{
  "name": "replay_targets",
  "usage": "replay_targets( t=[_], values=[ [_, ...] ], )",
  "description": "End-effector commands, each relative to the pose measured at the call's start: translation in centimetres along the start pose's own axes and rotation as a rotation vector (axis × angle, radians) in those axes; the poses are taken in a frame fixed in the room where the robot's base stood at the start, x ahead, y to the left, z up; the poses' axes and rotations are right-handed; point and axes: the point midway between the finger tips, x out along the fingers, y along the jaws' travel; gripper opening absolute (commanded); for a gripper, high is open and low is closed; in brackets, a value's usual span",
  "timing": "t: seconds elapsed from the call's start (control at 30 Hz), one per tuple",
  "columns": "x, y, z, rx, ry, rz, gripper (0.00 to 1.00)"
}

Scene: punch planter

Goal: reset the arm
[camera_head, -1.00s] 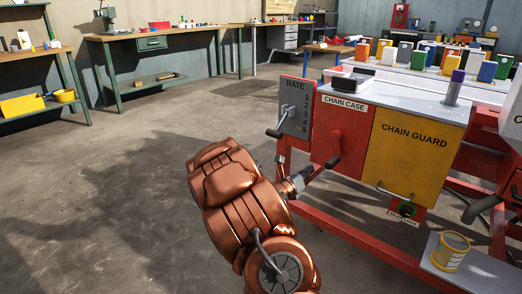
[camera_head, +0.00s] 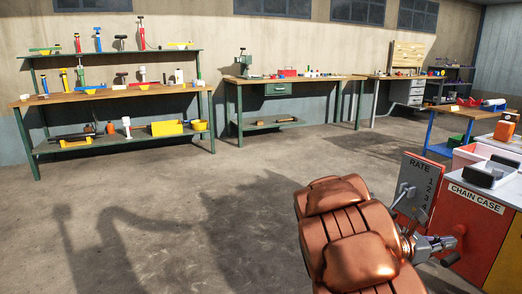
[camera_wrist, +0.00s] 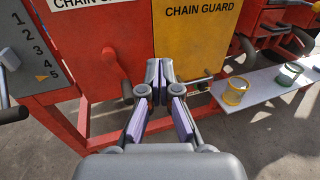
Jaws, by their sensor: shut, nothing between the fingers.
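My gripper (camera_head: 445,243) shows at the right of the head view, in front of the red machine, at the end of my copper-coloured arm. In the wrist view my gripper (camera_wrist: 160,84) is shut and empty, its purple-padded fingers close together. It points toward the machine front, near the seam between the red chain case panel (camera_wrist: 95,35) and the yellow chain guard panel (camera_wrist: 187,45). I cannot tell whether the fingers touch the machine.
The grey rate plate (camera_head: 414,184) with its lever stands close to my arm. A yellow can (camera_wrist: 235,91) and a green can (camera_wrist: 288,74) stand on a pale plank (camera_wrist: 260,90). Green-legged workbenches (camera_head: 120,92) line the back wall. The floor at the left is clear.

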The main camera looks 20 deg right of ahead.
Motion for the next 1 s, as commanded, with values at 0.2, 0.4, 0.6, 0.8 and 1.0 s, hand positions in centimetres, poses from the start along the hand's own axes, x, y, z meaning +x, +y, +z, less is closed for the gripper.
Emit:
replay_targets(
  t=[0.2,0.4,0.6,0.8,1.0],
  values=[
    [-4.2,-5.6,7.1,0.275,0.12,-0.148,0.0],
    [-8.7,-10.0,10.4,0.5,0.259,-0.285,0.0],
    [-14.3,-13.7,12.7,0.691,0.425,-0.427,0.0],
    [-20.9,-16.6,14.8,0.84,0.614,-0.575,0.0],
    [-28.5,-19.4,17.4,0.931,0.818,-0.735,0.0]
  ],
)
